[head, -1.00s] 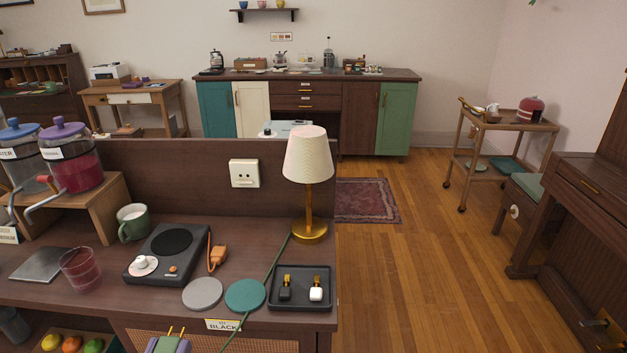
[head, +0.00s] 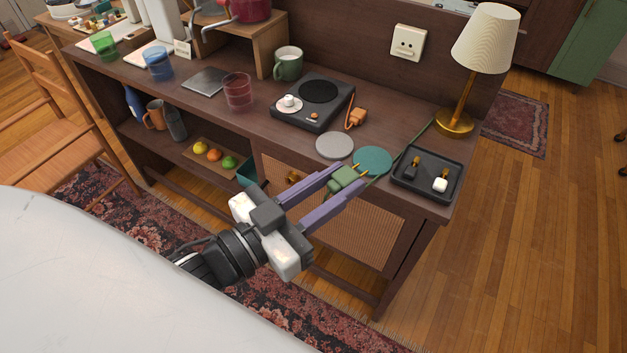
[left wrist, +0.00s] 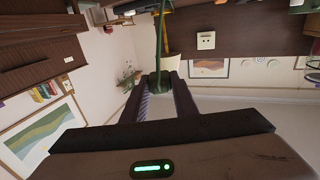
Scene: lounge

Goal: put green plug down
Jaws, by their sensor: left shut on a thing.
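My left gripper (head: 345,180) has purple fingers and is shut on the green plug (head: 343,177), in front of the sideboard's front edge. The plug's brass prongs point toward the teal disc (head: 374,161). A green cord (head: 404,143) runs over the sideboard top (head: 270,133) from the lamp (head: 484,50) side toward the plug. In the left wrist view the plug (left wrist: 159,83) sits between the fingers, with the cord passing up the picture. A wall socket (head: 408,42) is on the back panel. My right gripper is not in view.
A dark tray (head: 425,190) holds a black plug (head: 411,168) and a white plug (head: 440,185). A grey disc (head: 334,146), an orange plug (head: 356,117), a hot plate (head: 320,105) and a pink glass (head: 238,92) stand nearby. Bare top shows between the glass and hot plate.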

